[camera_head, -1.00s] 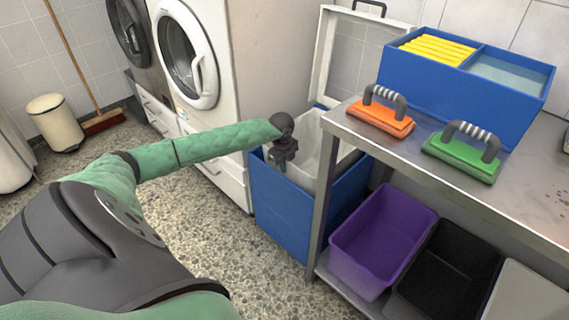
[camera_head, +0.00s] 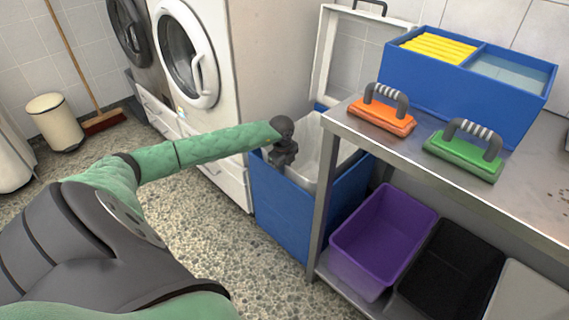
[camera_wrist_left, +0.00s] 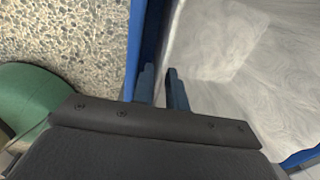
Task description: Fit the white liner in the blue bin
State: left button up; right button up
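The white liner (camera_head: 329,152) sits inside the blue bin (camera_head: 284,213), with its pale, wrinkled inside showing. In the left wrist view the liner (camera_wrist_left: 240,60) fills the right side, and the bin's blue rim (camera_wrist_left: 146,35) runs down beside it. My left gripper (camera_head: 281,161) points down at the bin's near left rim. In the wrist view its two dark fingers (camera_wrist_left: 162,84) stand apart with a narrow gap, close to where rim and liner meet. Whether they touch either is unclear. My right gripper is not in view.
A steel table (camera_head: 420,165) stands right of the bin, bearing an orange-based brush (camera_head: 382,117), a green-based one (camera_head: 462,158) and a blue divided box (camera_head: 450,95). A purple tub (camera_head: 380,245) sits below. A washing machine (camera_head: 235,70) stands behind. The floor at left is open.

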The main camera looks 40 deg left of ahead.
pick_arm(q)
jog(key=shift+o, duration=1.1)
notch_tip(320, 180, up, 29)
jog(key=p, duration=1.4)
jog(key=s+b, duration=0.1)
jog(key=s, duration=0.8)
jog(key=shift+s+a+f, duration=0.2)
jog(key=shift+s+a, duration=0.05)
jog(key=shift+a, duration=0.05)
